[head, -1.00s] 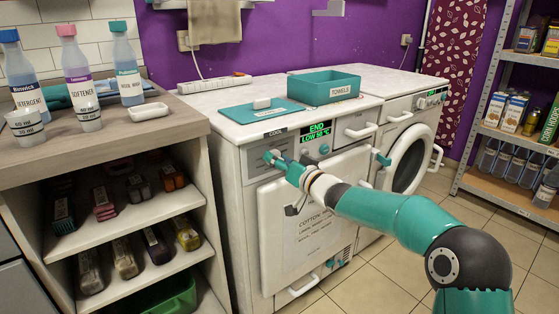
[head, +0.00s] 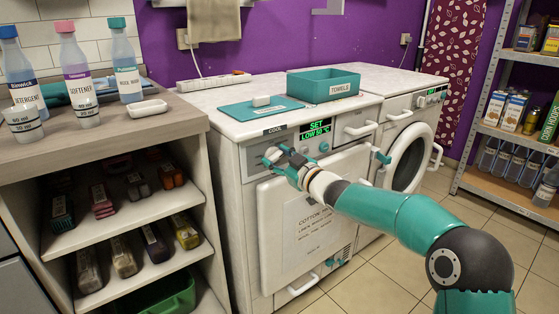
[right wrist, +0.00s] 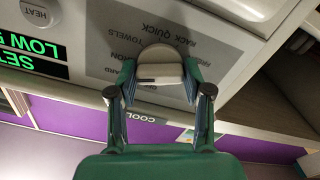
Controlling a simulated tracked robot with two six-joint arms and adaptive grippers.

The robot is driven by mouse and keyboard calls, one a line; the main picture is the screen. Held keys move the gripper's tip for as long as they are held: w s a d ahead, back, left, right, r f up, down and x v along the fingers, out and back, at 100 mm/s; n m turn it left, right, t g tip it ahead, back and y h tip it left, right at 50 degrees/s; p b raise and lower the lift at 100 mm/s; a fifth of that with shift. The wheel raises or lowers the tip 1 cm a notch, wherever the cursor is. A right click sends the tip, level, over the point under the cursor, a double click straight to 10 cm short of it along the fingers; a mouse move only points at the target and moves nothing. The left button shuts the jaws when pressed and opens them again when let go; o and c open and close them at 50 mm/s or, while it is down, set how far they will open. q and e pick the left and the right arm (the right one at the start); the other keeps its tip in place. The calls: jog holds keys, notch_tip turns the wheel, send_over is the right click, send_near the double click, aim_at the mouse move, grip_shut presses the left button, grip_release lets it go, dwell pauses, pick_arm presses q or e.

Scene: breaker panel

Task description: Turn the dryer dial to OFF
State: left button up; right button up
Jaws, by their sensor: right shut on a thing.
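The dryer (head: 262,192) is the nearer white machine, with a front panel and a lit green display (head: 319,129) reading SET and LOW 50. Its pale round dial (right wrist: 160,55) shows in the right wrist view, with a raised grip bar and printed labels such as RACK, QUICK and TOWELS around it, upside down. My right gripper (head: 271,157) is shut on the dial, one finger at each end of the bar, also in the right wrist view (right wrist: 159,82). No OFF mark is readable; fingers and dial hide part of the panel. My left gripper is not in view.
A HEAT button (right wrist: 36,12) sits beside the display. A shelf unit with a counter (head: 185,120) stands close on the left. The floor (head: 365,291) at front right shows clear.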

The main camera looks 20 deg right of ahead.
jog(key=n, duration=0.2)
jog(key=n+b, duration=0.1)
jog(key=shift+d+f+n, duration=0.1)
jog(key=shift+f+n, duration=0.25)
jog(key=shift+n, duration=0.05)
jog(key=n+b, duration=0.1)
jog(key=n, duration=0.2)
jog(key=shift+n+b, duration=0.3)
jog(key=shift+b, duration=0.1)
jog(key=n+b, duration=0.2)
jog(key=n, duration=0.4)
jog(key=shift+f, duration=0.15)
jog(key=o, duration=1.1)
jog(key=shift+r, duration=0.2)
jog(key=shift+s, duration=0.1)
